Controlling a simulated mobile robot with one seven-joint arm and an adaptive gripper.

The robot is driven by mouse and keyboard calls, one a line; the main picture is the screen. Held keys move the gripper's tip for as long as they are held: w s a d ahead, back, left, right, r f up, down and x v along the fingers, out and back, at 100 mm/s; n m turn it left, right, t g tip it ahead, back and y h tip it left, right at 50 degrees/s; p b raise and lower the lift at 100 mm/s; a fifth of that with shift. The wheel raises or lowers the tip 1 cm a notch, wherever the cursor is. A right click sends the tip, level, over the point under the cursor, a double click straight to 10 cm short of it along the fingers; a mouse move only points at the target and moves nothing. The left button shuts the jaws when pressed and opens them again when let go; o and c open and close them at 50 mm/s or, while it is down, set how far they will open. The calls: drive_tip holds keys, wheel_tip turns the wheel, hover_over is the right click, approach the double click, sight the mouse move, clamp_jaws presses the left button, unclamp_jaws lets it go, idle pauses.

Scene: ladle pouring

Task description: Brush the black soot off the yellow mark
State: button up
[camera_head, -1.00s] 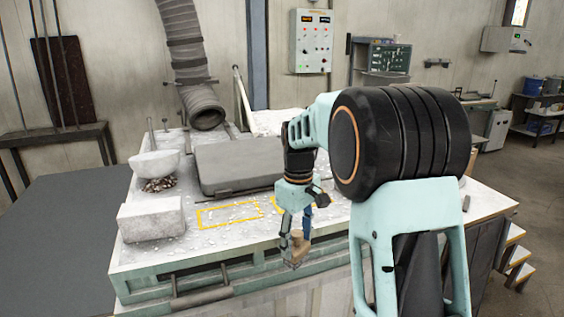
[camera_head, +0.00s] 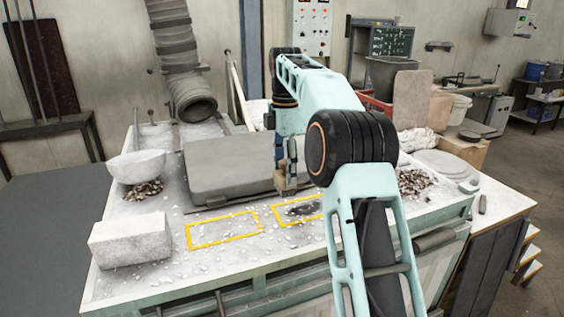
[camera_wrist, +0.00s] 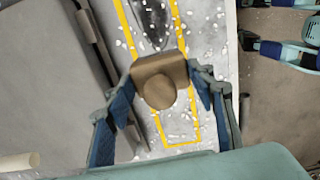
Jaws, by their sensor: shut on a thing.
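The right yellow mark (camera_head: 319,219) is a rectangle outline on the white, gritty bench top. Black soot (camera_head: 298,210) lies as a dark patch inside it. In the wrist view the yellow mark (camera_wrist: 197,122) runs beneath my gripper and the soot (camera_wrist: 152,22) shows at the top as a dark streak. My gripper (camera_wrist: 164,75) is shut on a tan brush (camera_wrist: 160,93), a block with a round knob. In the head view the brush (camera_head: 284,184) is near the mark's far edge. Its underside is hidden, so I cannot tell whether it touches the bench.
A second yellow outline (camera_head: 222,245) lies to the left without soot. A grey slab (camera_head: 230,170) sits behind the marks. A white block (camera_head: 130,240) and a white bowl (camera_head: 136,166) stand at the left. A dark rubble heap (camera_head: 414,182) lies at the right.

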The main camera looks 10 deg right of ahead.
drive_tip(key=shift+w+f, duration=0.1)
drive_tip(key=shift+w, duration=0.05)
drive_tip(key=shift+s+f, duration=0.25)
drive_tip(key=shift+f, duration=0.35)
drive_tip(key=shift+f+b, duration=0.3)
drive_tip(key=shift+f, duration=1.95)
drive_tip(key=shift+f+b, duration=0.65)
drive_tip(key=shift+f, duration=0.55)
drive_tip(key=shift+d+r, duration=0.1)
drive_tip(key=shift+d, duration=0.05)
